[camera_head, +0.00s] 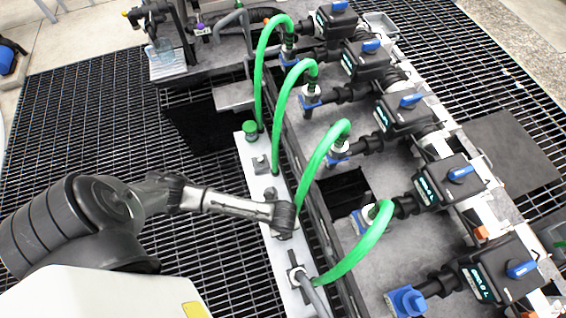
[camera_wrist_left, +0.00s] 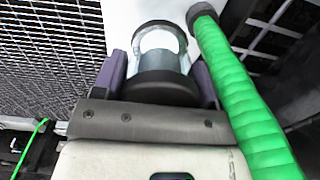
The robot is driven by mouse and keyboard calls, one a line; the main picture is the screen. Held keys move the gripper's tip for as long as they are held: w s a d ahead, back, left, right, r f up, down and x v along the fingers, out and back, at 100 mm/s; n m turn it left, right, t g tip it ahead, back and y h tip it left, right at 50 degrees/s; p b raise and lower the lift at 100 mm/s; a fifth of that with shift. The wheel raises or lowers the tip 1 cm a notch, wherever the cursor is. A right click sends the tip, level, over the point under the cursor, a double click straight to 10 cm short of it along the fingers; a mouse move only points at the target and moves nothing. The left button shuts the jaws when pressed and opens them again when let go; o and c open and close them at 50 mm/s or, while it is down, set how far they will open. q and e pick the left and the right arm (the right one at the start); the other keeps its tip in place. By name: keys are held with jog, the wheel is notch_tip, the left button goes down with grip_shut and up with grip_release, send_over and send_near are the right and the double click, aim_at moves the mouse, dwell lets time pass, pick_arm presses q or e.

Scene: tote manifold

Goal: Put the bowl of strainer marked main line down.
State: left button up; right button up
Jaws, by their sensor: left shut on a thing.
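In the left wrist view, a clear cup-shaped bowl (camera_wrist_left: 160,42) with a dark collar sits between the purple finger pads of my left gripper (camera_wrist_left: 160,78). The gripper is shut on it. In the head view my left gripper (camera_head: 285,220) is over the white strip (camera_head: 252,187), beside the foot of a green hose. The bowl is hidden there by the gripper. In the wrist view the white strip lies behind the bowl; I cannot tell whether they touch. No main line marking is readable. My right gripper is not in view.
Green hoses (camera_head: 315,165) arch from the strip to the valve row; one (camera_wrist_left: 240,95) runs close to the gripper's right side. A green cap (camera_head: 249,128) and small fittings stand on the strip. A clear vessel (camera_head: 160,52) is at the back left. Floor grating lies left.

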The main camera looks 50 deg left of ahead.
pick_arm(q)
notch_tip(320, 180, down, 3)
jog(key=shift+f+b, duration=0.2)
jog(key=shift+b, duration=0.6)
jog(key=shift+f, duration=0.1)
jog(key=o, duration=1)
